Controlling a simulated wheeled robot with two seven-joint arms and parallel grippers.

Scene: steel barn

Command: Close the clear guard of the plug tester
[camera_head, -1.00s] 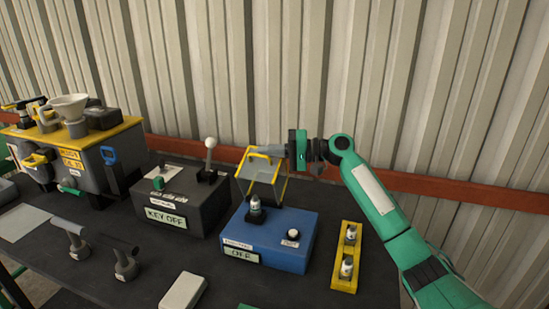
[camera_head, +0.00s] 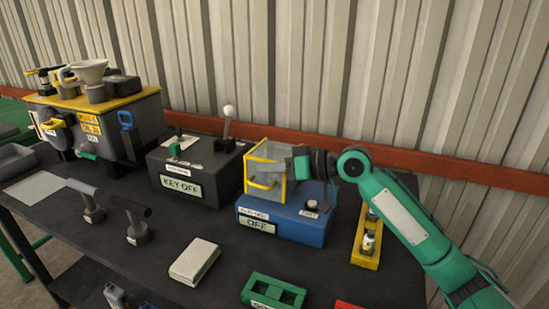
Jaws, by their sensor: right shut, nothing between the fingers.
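The plug tester is a blue box (camera_head: 300,230) with an OFF label on its front and a dark knob on top at the right. Its clear guard (camera_head: 265,166), framed in yellow with a yellow handle (camera_head: 262,184) low on its front, is swung down over the left part of the box top. I cannot tell whether it rests fully down. The plug is not clearly visible behind the guard. My right gripper (camera_head: 288,161) is shut and empty at the guard's right side, its fingertips partly hidden. I cannot tell whether it touches the guard. My left gripper is not in view.
Left of the tester stands a dark KEY OFF box (camera_head: 190,185) with a white-knobbed lever. A yellow tray (camera_head: 366,257) with small plugs is at right, partly behind my arm. A white block (camera_head: 195,262) and a green holder (camera_head: 273,291) lie in front on the dark table.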

